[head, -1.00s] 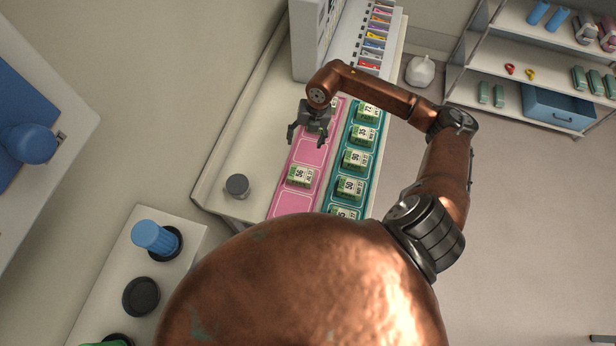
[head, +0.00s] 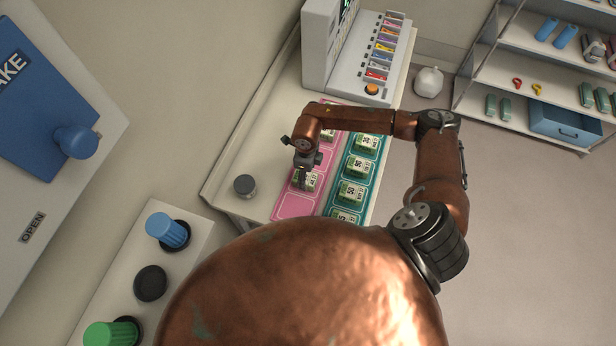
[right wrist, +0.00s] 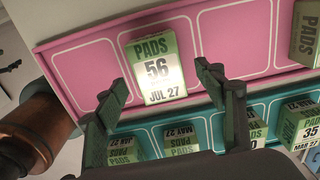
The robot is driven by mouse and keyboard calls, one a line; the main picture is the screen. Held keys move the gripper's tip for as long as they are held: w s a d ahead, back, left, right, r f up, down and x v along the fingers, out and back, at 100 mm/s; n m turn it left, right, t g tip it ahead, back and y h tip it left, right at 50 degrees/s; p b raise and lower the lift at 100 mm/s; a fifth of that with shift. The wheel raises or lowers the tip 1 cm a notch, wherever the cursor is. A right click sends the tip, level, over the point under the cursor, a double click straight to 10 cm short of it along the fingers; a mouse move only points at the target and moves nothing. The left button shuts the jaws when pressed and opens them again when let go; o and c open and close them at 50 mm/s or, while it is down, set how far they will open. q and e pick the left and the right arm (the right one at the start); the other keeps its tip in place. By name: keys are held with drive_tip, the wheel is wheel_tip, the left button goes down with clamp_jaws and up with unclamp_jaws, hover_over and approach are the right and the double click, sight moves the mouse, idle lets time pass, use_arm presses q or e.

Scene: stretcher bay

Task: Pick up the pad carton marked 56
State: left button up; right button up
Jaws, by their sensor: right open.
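The pad carton marked 56 (right wrist: 156,68) is white and green and sits in a cell of the pink mat (right wrist: 85,65). In the head view the carton (head: 311,183) is partly hidden by my right gripper (head: 302,178). In the right wrist view my right gripper (right wrist: 163,95) is open. Its fingers are to either side of the carton's lower part in the picture, and the carton is not held. I cannot tell how high the fingers are above the mat. My left gripper is not in view.
A teal mat (head: 335,208) with several similar cartons lies right beside the pink mat. A grey-lidded jar (head: 244,186) stands to the left. A white machine with coloured slots (head: 361,75) stands at the back of the counter.

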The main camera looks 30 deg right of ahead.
sight(307, 178)
drive_tip(key=shift+f, duration=1.55)
drive_tip(key=shift+c, duration=0.2)
drive_tip(key=c, duration=1.4)
drive_tip(key=shift+o, duration=0.2)
drive_tip(key=shift+r, duration=0.15)
